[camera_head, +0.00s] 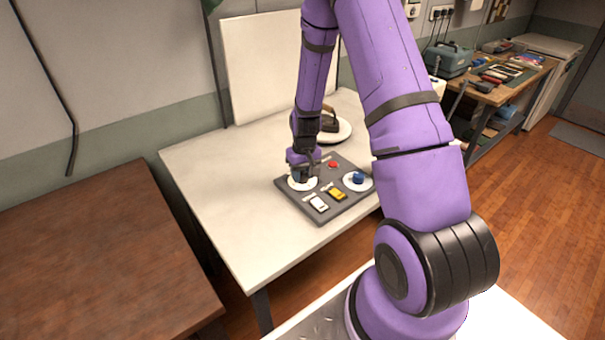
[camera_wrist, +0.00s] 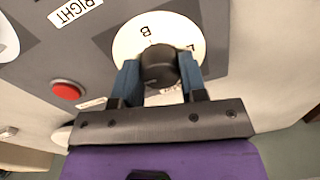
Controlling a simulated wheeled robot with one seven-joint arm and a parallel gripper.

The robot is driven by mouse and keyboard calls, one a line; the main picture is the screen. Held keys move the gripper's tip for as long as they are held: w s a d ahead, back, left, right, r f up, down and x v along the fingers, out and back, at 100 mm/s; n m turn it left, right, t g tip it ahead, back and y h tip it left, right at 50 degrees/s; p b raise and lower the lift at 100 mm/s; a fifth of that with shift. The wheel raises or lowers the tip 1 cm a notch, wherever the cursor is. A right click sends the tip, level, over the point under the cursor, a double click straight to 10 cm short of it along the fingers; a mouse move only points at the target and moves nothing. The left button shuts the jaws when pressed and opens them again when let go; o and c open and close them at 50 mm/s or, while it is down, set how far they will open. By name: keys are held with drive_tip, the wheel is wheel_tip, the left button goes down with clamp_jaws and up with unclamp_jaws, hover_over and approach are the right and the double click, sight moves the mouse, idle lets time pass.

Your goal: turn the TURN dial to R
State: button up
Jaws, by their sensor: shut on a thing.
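A dark grey control panel (camera_head: 320,214) lies on the white table. My gripper (camera_head: 304,174) is over the dial at the panel's left end. In the wrist view my gripper (camera_wrist: 160,72) has its two blue fingers shut on a black round knob (camera_wrist: 160,65), one on each side. The knob sits on a white dial disc (camera_wrist: 125,45) marked with a B and what looks like an L. Other marks on the disc are hidden by the knob and fingers. The dial's name and the knob's pointer cannot be made out.
The panel also bears a red button (camera_head: 333,165), a blue-knobbed dial (camera_head: 358,178), a white switch (camera_head: 319,203) and a yellow switch (camera_head: 337,194). A RIGHT label (camera_wrist: 75,12) shows in the wrist view. A plate with a dark object (camera_head: 329,122) stands behind. The table's left front (camera_head: 235,220) is clear.

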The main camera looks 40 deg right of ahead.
idle(0.4)
drive_tip(key=o, duration=0.9)
drive_tip(key=shift+o, duration=0.2)
wheel_tip(320, 180, up, 11)
drive_tip(key=shift+d, duration=0.3)
wheel_tip(320, 180, up, 11)
drive_tip(key=t, duration=0.1)
hover_over(304, 173)
drive_tip(key=s+a, duration=0.3)
drive_tip(key=a, duration=0.1)
drive_tip(key=s+a+r+t, duration=0.1)
drive_tip(key=s+a+r, duration=0.35)
drive_tip(key=r, duration=0.35)
drive_tip(key=s+a+r+n+t, duration=0.1)
drive_tip(key=s+a+r, duration=0.1)
drive_tip(key=s+r, duration=0.3)
drive_tip(key=s+a+r+t, duration=0.2)
drive_tip(key=s+r, duration=0.3)
drive_tip(key=s, duration=0.9)
drive_tip(key=shift+a+r+n+h, duration=0.3)
drive_tip(key=shift+a+n, duration=0.1)
drive_tip(key=shift+a, duration=0.2)
